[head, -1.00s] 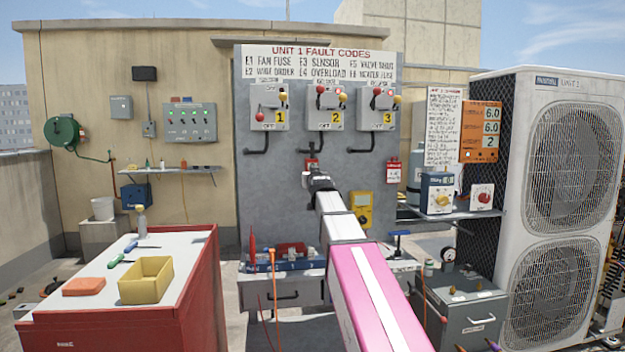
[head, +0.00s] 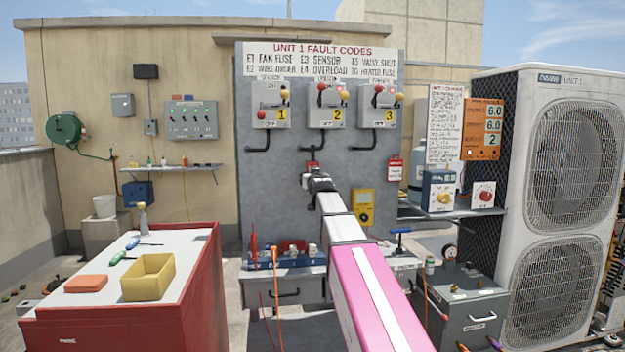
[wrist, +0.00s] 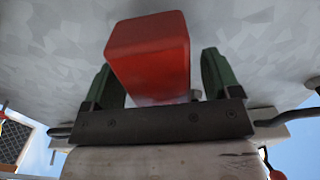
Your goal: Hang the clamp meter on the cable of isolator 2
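The clamp meter, seen as a red block-shaped body (wrist: 148,55), is between the green fingers of my gripper (wrist: 160,88) in the wrist view. In the head view the red body (head: 313,167) shows just above my gripper (head: 319,182), in front of the grey panel. Its jaw cannot be made out. Isolator 2 (head: 324,117) is the middle box on the panel. Its black cable (head: 322,140) runs down from the box and bends left, above the clamp meter and apart from it in the picture.
Isolator 1 (head: 270,104) and isolator 3 (head: 379,105) flank it, each with a bent black cable. A yellow meter (head: 363,207) hangs lower right on the panel. A blue tray (head: 290,262) of tools is below. A red cabinet (head: 215,285) stands left, a condenser (head: 565,200) right.

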